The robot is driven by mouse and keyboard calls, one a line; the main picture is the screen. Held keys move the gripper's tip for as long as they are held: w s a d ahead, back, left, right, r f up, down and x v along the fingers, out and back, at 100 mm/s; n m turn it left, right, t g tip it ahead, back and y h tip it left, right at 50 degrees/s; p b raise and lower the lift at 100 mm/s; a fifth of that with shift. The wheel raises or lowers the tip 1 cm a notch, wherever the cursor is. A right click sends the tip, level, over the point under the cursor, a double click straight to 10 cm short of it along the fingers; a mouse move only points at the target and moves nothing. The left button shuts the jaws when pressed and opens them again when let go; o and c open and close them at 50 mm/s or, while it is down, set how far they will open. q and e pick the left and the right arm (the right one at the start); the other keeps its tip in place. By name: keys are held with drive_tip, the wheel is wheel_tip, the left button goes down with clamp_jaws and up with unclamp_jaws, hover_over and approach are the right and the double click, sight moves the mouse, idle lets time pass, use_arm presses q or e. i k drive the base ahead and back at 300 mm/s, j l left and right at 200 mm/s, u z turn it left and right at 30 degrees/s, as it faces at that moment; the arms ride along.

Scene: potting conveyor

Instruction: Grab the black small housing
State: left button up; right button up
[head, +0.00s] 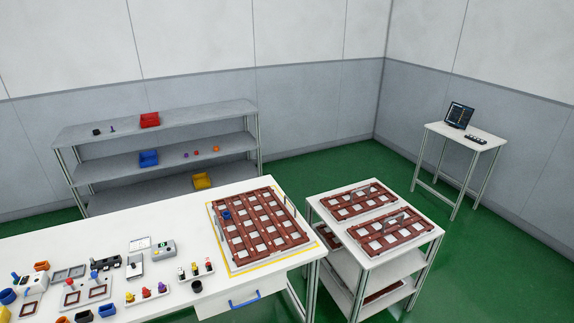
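Several small dark parts could be the black small housing; I cannot tell which it is. A black open part (84,316) lies at the table's front edge, between an orange part (62,319) and a blue part (107,310). A small black round part (197,286) stands alone near the front edge, left of the drawer. Another small black block (96,132) sits on the top shelf of the rack at the back. Neither of my grippers is in view.
The white table (160,220) is crowded at left with small parts and devices. A brown grid tray (262,251) lies at its right end. A white cart (379,267) with more grid trays stands to the right. A grey shelf rack (215,110) stands behind.

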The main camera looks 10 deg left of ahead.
sight(196, 285)
drive_tip(key=u, duration=1.2)
drive_tip(key=k+j, duration=0.05)
drive_tip(key=j, duration=0.05)
